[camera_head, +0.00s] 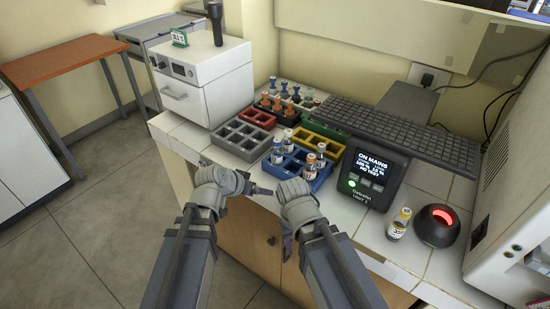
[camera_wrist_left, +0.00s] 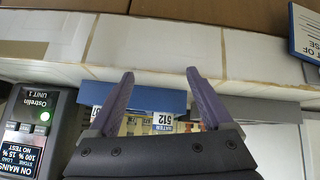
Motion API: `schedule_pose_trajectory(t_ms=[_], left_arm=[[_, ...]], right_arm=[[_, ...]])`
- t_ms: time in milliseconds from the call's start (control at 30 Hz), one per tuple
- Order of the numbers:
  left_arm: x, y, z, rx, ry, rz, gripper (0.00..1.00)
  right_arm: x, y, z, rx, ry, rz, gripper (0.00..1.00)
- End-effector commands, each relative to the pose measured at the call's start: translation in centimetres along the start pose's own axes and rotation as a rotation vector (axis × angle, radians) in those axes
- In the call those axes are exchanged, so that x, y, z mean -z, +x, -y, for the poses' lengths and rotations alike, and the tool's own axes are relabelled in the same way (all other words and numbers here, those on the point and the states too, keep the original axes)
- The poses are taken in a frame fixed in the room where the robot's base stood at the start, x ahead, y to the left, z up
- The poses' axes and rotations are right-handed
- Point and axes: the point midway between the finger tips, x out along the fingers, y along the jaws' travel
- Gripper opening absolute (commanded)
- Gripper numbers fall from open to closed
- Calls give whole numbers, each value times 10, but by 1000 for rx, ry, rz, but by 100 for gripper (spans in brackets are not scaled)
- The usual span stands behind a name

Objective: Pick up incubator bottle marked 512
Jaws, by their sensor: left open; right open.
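The label 512 shows on a bottle (camera_wrist_left: 162,120), upside down between the fingers in the left wrist view, beyond the blue rack's wall (camera_wrist_left: 145,97). In the head view, several bottles stand upright in the blue rack (camera_head: 289,173), including an orange-capped one (camera_head: 310,169); the numbers are too small to read surely. My left gripper (camera_head: 262,190) is open and empty at the counter's front edge, just left of the blue rack; its spread fingers show in the left wrist view (camera_wrist_left: 160,84). My right gripper (camera_head: 288,240) is in front of the counter; no object shows in it.
Grey (camera_head: 238,139), red (camera_head: 257,118), green (camera_head: 331,129) and yellow (camera_head: 322,144) racks crowd behind the blue one. A display unit (camera_head: 366,184), a yellow-capped bottle (camera_head: 399,224) and a black dome device (camera_head: 436,231) stand right. A white incubator box (camera_head: 200,85) stands back left.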

Motion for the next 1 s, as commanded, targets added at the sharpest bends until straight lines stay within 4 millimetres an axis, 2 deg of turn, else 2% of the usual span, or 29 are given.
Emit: schedule_pose_trajectory(t_ms=[233,500,600,767,1000], left_arm=[[41,-2,-8,-16,79,-181,84],[89,-14,-10,18,152,-404,84],[98,-18,-9,35,165,-449,84],[101,-17,-8,38,168,-460,84],[110,5,-7,38,169,-458,84]], right_arm=[[0,0,0,0,0,0,50],[0,0,0,0,0,0,50],[0,0,0,0,0,0,50],[0,1,0,0,0,0,50],[1,12,1,0,0,0,50]])
